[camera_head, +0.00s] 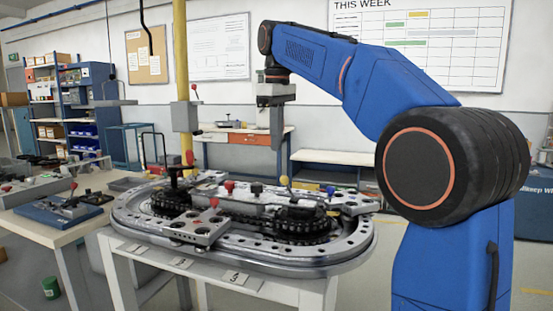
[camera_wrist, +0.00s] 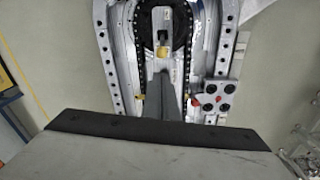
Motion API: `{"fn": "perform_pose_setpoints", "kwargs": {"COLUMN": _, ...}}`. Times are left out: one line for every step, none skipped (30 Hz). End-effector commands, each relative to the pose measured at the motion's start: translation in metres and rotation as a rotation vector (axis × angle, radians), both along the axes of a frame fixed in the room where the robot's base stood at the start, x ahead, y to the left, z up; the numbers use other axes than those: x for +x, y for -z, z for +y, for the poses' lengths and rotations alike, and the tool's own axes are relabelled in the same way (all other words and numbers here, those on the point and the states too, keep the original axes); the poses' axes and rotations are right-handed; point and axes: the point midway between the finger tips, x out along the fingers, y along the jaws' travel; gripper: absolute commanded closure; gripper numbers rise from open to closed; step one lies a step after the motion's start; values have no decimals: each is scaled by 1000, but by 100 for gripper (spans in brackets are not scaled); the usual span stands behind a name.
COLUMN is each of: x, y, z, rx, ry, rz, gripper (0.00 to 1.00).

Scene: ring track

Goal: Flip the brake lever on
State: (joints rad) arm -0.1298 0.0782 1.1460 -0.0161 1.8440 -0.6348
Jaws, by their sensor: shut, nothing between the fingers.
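The grey oval ring track (camera_head: 290,262) stands on a white table, with chains and sprockets inside its rim. Several levers and knobs rise from it: a yellow-knobbed lever (camera_head: 285,182), a red knob (camera_head: 229,186), and a red-knobbed lever (camera_head: 190,158) at the far left. No readable label tells which is the brake lever. My gripper (camera_head: 276,147) points down above the track's right half, shut and empty, apart from everything. In the wrist view my shut fingers (camera_wrist: 163,74) point toward a yellow knob (camera_wrist: 163,51), and a red handle (camera_wrist: 195,100) lies right of them.
A plate with dark holes (camera_head: 190,228) sits at the track's front edge. A side table (camera_head: 60,225) with a blue fixture stands at the left. A yellow pole (camera_head: 181,60) rises behind the track. The air around my gripper is clear.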

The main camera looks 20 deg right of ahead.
Motion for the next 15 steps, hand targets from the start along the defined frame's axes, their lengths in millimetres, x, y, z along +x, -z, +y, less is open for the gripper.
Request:
{"fn": "perform_pose_setpoints", "kwargs": {"x": 0, "y": 5, "z": 0, "rx": 0, "ry": 0, "rz": 3, "gripper": 100}}
{"fn": "perform_pose_setpoints", "kwargs": {"x": 0, "y": 9, "z": 0, "rx": 0, "ry": 0, "rz": 3, "gripper": 100}}
{"fn": "perform_pose_setpoints", "kwargs": {"x": 0, "y": 14, "z": 0, "rx": 0, "ry": 0, "rz": 3, "gripper": 100}}
{"fn": "perform_pose_setpoints", "kwargs": {"x": 0, "y": 19, "z": 0, "rx": -1, "ry": 0, "rz": 4, "gripper": 100}}
{"fn": "perform_pose_setpoints", "kwargs": {"x": 1, "y": 24, "z": 0, "rx": 0, "ry": 0, "rz": 4, "gripper": 100}}
{"fn": "perform_pose_setpoints", "kwargs": {"x": 2, "y": 31, "z": 0, "rx": -1, "ry": 0, "rz": 4, "gripper": 100}}
{"fn": "perform_pose_setpoints", "kwargs": {"x": 2, "y": 36, "z": 0, "rx": -1, "ry": 0, "rz": 5, "gripper": 100}}
{"fn": "perform_pose_setpoints", "kwargs": {"x": 2, "y": 41, "z": 0, "rx": -1, "ry": 0, "rz": 4, "gripper": 100}}
{"fn": "perform_pose_setpoints", "kwargs": {"x": 2, "y": 48, "z": -1, "rx": -1, "ry": 1, "rz": 4, "gripper": 100}}
{"fn": "perform_pose_setpoints", "kwargs": {"x": 3, "y": 52, "z": -1, "rx": -1, "ry": 1, "rz": 4, "gripper": 100}}
{"fn": "perform_pose_setpoints", "kwargs": {"x": 3, "y": 57, "z": -1, "rx": 0, "ry": 1, "rz": 3, "gripper": 100}}
{"fn": "perform_pose_setpoints", "kwargs": {"x": 4, "y": 63, "z": -1, "rx": -1, "ry": 1, "rz": 4, "gripper": 100}}
{"fn": "perform_pose_setpoints", "kwargs": {"x": 4, "y": 67, "z": -1, "rx": 0, "ry": 1, "rz": 3, "gripper": 100}}
{"fn": "perform_pose_setpoints", "kwargs": {"x": 4, "y": 72, "z": -1, "rx": 0, "ry": 1, "rz": 3, "gripper": 100}}
{"fn": "perform_pose_setpoints", "kwargs": {"x": 5, "y": 76, "z": -1, "rx": 0, "ry": 1, "rz": 3, "gripper": 100}}
